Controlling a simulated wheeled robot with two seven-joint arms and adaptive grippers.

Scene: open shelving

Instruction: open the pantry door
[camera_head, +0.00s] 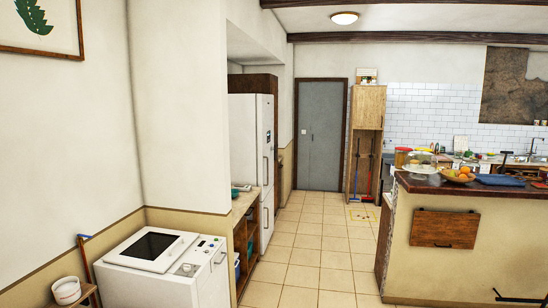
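A grey door (318,140) in a dark wooden frame stands in the far wall, at the end of the tiled floor. No label shows which of these is the pantry. Neither of my grippers is in view.
A white top-loading washer (165,265) is at the front left, with a low wooden shelf unit (243,235) and a white fridge (250,150) beyond. A counter island (465,240) blocks the right. The tiled floor (318,240) between is clear.

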